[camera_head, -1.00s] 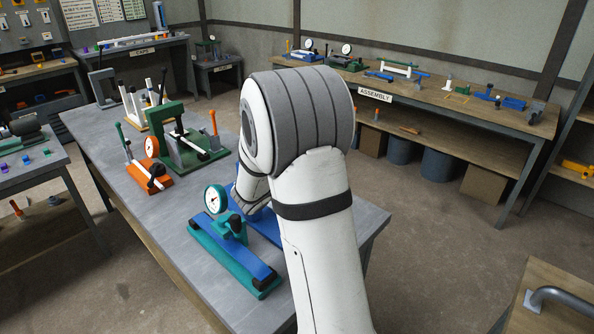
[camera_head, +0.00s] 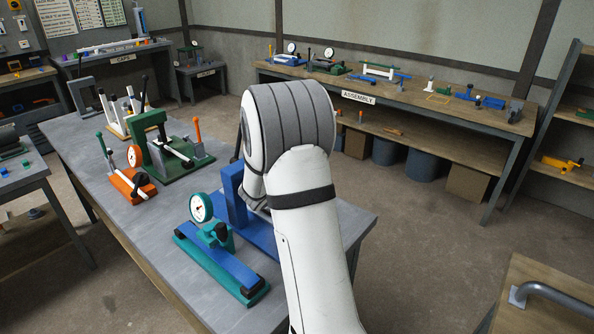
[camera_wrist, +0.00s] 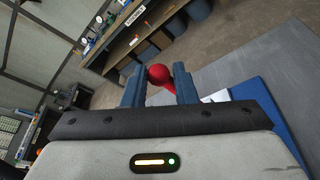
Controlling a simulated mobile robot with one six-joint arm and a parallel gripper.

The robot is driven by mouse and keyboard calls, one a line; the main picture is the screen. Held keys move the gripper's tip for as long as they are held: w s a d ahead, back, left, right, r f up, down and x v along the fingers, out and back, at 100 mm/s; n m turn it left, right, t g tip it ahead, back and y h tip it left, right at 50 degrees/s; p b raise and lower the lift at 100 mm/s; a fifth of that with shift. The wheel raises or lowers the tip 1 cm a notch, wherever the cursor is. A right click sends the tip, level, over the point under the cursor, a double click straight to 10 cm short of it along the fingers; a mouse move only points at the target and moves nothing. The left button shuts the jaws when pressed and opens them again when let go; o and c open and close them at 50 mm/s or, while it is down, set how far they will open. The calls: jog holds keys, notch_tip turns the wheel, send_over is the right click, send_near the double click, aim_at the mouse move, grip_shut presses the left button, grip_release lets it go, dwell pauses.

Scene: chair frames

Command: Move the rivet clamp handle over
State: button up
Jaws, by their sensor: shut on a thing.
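My gripper (camera_wrist: 159,88) is shut on a red round-knobbed handle (camera_wrist: 159,72), whose red shaft runs down between the two blue-grey fingers. In the head view my arm hides the gripper and the handle. A blue fixture (camera_head: 234,193) with an upright frame and a flat base stands on the grey bench (camera_head: 150,235), partly behind my arm. In the wrist view a blue base (camera_wrist: 262,105) and a small white part (camera_wrist: 216,96) lie beside the handle. The handle's lower end is hidden.
A teal-and-blue fixture with a dial (camera_head: 218,258) stands close in front of the blue one. Green (camera_head: 175,160) and orange (camera_head: 130,186) fixtures stand farther back on the bench. The assembly table (camera_head: 400,103) is at the back right, with open floor before it.

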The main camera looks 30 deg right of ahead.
jog(key=shift+s+d+f+b, duration=0.15)
jog(key=shift+s+d+b, duration=0.05)
jog(key=shift+s+b, duration=0.45)
jog(key=shift+s+d+f+b, duration=0.15)
jog(key=shift+s+b, duration=0.3)
jog(key=shift+s, duration=0.3)
jog(key=shift+c, duration=0.3)
jog(key=shift+f, duration=0.1)
jog(key=s+b, duration=0.1)
jog(key=s+d+f+b, duration=0.1)
jog(key=b, duration=0.1)
jog(key=shift+s+f+b, duration=0.2)
jog(key=shift+s+b, duration=0.05)
jog(key=shift+b, duration=0.05)
jog(key=shift+s+r, duration=0.1)
jog(key=shift+s, duration=0.1)
jog(key=s+f+b, duration=0.1)
jog(key=b, duration=0.1)
jog(key=f+b, duration=0.1)
jog(key=b, duration=0.1)
jog(key=shift+s+d, duration=0.35)
jog(key=shift+s+f, duration=0.1)
jog(key=shift+s, duration=0.15)
jog(key=shift+d+f+b, duration=0.1)
jog(key=shift+f+b, duration=0.05)
jog(key=shift+b, duration=0.25)
